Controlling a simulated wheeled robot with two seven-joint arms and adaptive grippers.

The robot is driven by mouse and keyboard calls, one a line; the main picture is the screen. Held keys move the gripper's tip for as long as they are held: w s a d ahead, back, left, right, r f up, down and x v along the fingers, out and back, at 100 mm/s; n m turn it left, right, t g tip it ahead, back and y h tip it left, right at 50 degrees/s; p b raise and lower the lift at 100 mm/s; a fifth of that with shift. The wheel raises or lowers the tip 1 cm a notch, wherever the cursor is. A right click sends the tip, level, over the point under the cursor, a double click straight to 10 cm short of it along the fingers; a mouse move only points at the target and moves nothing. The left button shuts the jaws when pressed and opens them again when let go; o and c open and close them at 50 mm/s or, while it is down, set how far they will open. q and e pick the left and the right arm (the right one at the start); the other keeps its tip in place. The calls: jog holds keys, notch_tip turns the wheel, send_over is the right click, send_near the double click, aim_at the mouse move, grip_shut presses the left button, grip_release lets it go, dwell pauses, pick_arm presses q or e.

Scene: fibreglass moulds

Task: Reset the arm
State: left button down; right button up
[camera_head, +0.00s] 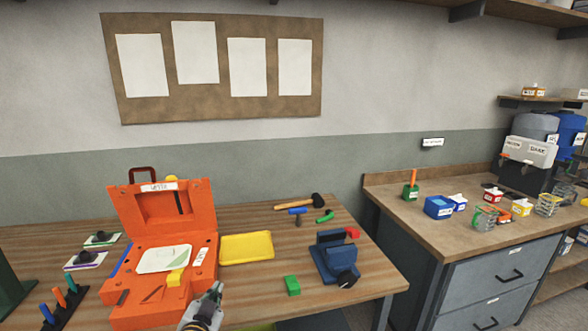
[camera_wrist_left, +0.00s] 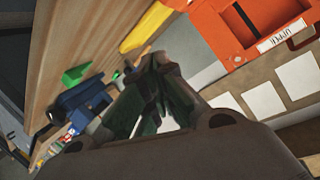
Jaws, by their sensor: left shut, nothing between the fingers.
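My left gripper (camera_head: 213,294) comes up from the bottom edge of the head view, just right of the orange case's front corner. Its fingers are together with nothing between them. In the left wrist view the fingers (camera_wrist_left: 160,62) also show close together and empty. The orange case (camera_head: 128,313) stands open on the wooden table (camera_head: 262,301), with its lid raised at the back. A white sheet and a yellow block (camera_head: 175,278) lie in it. My right gripper shows in neither view.
A yellow tray (camera_head: 246,247) lies right of the case. A green block (camera_head: 292,285), a blue vise (camera_head: 333,258) and a hammer (camera_head: 302,202) stand or lie further right. Pegs (camera_head: 60,299) stand at the left. Bare table lies between tray and green block.

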pick_arm(q)
jog(key=s+a+f+n+g+h, duration=0.1)
jog(key=s+f+g, duration=0.6)
jog(key=s, duration=0.4)
jog(key=s+f+n+g, duration=0.2)
jog(key=s+f+g, duration=0.2)
jog(key=s+f, duration=0.65)
jog(key=s+a+f+g, duration=0.1)
jog(key=s+f, duration=0.2)
jog(key=f, duration=2.9)
jog(key=s+a+f, duration=0.3)
jog(key=s+f, duration=0.6)
jog(key=s, duration=0.2)
jog(key=s+a+f+g, duration=0.1)
jog(key=s+a+f, duration=0.2)
jog(key=s+f, duration=0.7)
jog(key=shift+s+m+g, duration=0.3)
jog(key=shift+s+m, duration=0.1)
jog(key=shift+s, duration=0.05)
